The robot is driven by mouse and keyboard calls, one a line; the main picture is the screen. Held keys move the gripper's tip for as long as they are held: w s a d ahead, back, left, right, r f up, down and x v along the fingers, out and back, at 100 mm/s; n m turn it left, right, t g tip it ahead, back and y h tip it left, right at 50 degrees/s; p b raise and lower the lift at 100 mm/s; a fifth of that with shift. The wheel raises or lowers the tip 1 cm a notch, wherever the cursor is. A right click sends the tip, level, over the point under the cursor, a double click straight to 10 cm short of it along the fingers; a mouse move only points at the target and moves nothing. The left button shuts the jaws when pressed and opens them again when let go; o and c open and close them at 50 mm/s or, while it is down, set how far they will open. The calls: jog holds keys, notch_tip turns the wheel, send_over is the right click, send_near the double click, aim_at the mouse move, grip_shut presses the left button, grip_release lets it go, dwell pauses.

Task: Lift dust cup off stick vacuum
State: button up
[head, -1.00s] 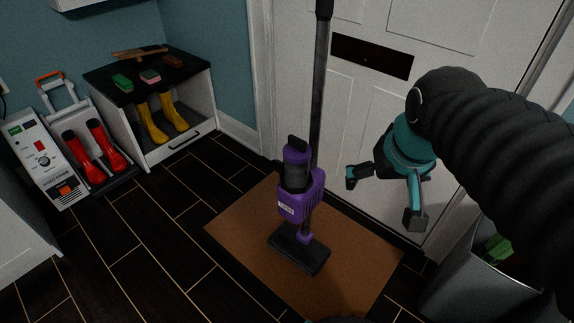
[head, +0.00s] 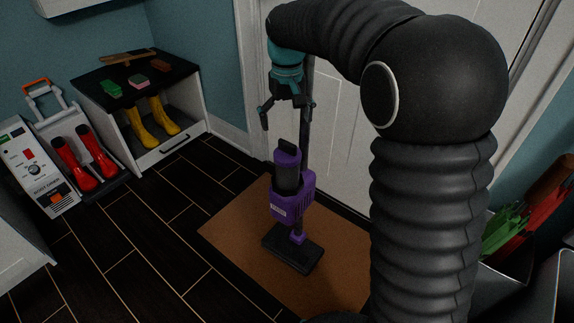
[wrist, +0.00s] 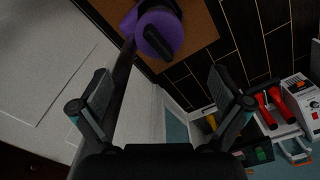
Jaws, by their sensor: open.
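The purple stick vacuum (head: 307,190) stands upright on the brown mat, its dark pole rising behind it. Its dust cup (head: 287,174), a dark cylinder with a purple top and a black handle, sits on the vacuum's front. My gripper (head: 287,118) is open and empty above the dust cup, fingers pointing down. In the wrist view the purple cup top (wrist: 160,34) and its black handle lie beyond the open fingers, toward the upper middle, apart from them. The gripper (wrist: 160,103) touches nothing that I can see.
The brown mat (head: 235,225) lies before the white door (head: 345,150). A low cabinet (head: 190,120) with yellow boots and brushes stands at the back left, beside a boot dryer (head: 38,170) with red boots. A bin (head: 505,265) with green and red items is at right.

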aim_at(287, 161)
notch_tip(287, 161, down, 14)
jog(key=shift+r+b, duration=0.15)
jog(key=shift+b, duration=0.25)
dwell(0.3)
jog(key=c, duration=1.3)
